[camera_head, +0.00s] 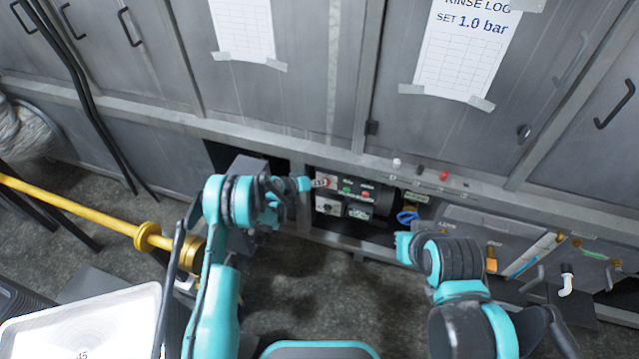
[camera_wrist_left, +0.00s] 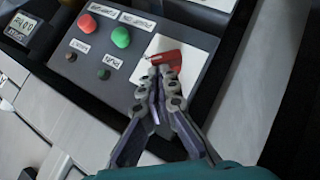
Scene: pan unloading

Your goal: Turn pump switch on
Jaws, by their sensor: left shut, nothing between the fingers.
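The pump control box (camera_head: 345,193) sits in the open bay under the cabinets. In the left wrist view its dark face (camera_wrist_left: 110,65) carries a red switch handle (camera_wrist_left: 171,59) on a white plate (camera_wrist_left: 190,50). My left gripper (camera_wrist_left: 161,74) is shut and empty, with its fingertips at the lower left part of the red handle, seeming to touch it. The tips cover part of the handle and plate. In the head view my left gripper (camera_head: 312,183) reaches the box's upper left corner. My right arm is bent at the lower right; its gripper cannot be made out.
A red button (camera_wrist_left: 87,23), a green button (camera_wrist_left: 121,37) and two small dark knobs sit beside the switch. A small display (camera_wrist_left: 22,25) is at the far left. A blue loop (camera_head: 407,217) and a pipe rail with valves lie right of the box. A yellow pole (camera_head: 70,205) crosses the left.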

